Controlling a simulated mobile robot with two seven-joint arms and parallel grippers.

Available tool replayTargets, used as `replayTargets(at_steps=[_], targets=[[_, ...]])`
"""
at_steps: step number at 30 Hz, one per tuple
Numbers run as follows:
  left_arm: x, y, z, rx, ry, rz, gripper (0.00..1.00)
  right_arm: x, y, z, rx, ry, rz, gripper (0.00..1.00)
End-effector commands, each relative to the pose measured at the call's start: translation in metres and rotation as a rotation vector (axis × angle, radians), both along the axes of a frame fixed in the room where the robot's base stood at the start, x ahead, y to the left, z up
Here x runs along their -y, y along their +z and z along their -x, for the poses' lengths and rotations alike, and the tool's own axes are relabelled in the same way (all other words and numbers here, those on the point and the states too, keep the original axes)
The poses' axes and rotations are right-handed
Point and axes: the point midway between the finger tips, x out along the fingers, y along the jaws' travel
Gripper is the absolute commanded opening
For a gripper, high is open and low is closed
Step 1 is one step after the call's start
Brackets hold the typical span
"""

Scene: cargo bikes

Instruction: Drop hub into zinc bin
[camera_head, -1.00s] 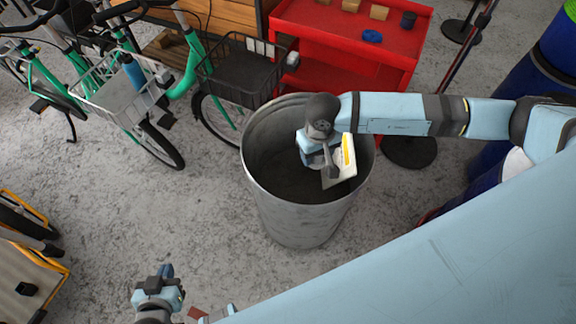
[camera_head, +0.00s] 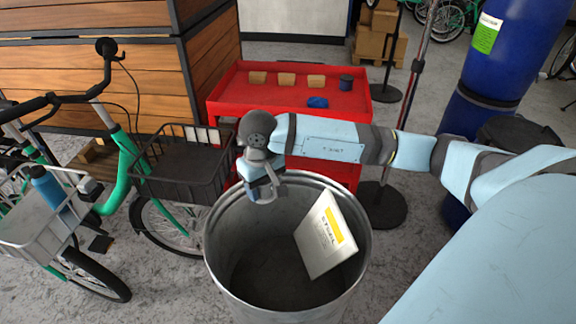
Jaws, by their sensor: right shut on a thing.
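The zinc bin (camera_head: 222,272) is a large round grey metal bin, open at the top, standing on the concrete floor in the lower middle of the head view. My right gripper (camera_head: 266,190) hangs over the left back part of its mouth. It is shut on the hub, a small grey piece hard to tell from the fingers. A white card with a yellow stripe (camera_head: 326,238) leans inside the bin on the right, apart from my gripper. My left gripper is out of view.
A red cart (camera_head: 345,106) with small tan blocks and a blue piece stands behind the bin. A green bike with a black basket (camera_head: 185,170) is close on the left. Blue barrels (camera_head: 505,60) and a black post base (camera_head: 385,205) stand right.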

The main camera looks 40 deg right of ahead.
Motion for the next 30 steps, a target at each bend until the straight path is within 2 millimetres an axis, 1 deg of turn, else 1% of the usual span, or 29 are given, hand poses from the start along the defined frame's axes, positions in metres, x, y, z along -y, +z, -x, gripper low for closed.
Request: replayTargets(at_steps=[5, 10, 18, 22, 29, 30], targets=[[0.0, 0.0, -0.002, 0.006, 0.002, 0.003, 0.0, 0.001, -0.007, 0.0, -0.002, 0.0, -0.001, 0.26], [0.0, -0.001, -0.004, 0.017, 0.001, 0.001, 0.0, 0.001, -0.023, 0.0, -0.001, 0.0, -0.001, 0.26], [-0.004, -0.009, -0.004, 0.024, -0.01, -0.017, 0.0, 0.0, -0.054, 0.0, -0.002, 0.0, -0.001, 0.26], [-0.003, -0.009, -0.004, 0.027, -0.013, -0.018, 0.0, 0.001, -0.059, -0.001, 0.0, 0.0, 0.0, 0.26], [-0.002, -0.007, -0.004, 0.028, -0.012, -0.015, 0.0, 0.001, -0.059, 0.0, 0.001, 0.0, 0.0, 0.26], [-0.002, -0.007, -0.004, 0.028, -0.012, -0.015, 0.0, 0.001, -0.059, 0.0, 0.001, 0.0, 0.0, 0.63]])
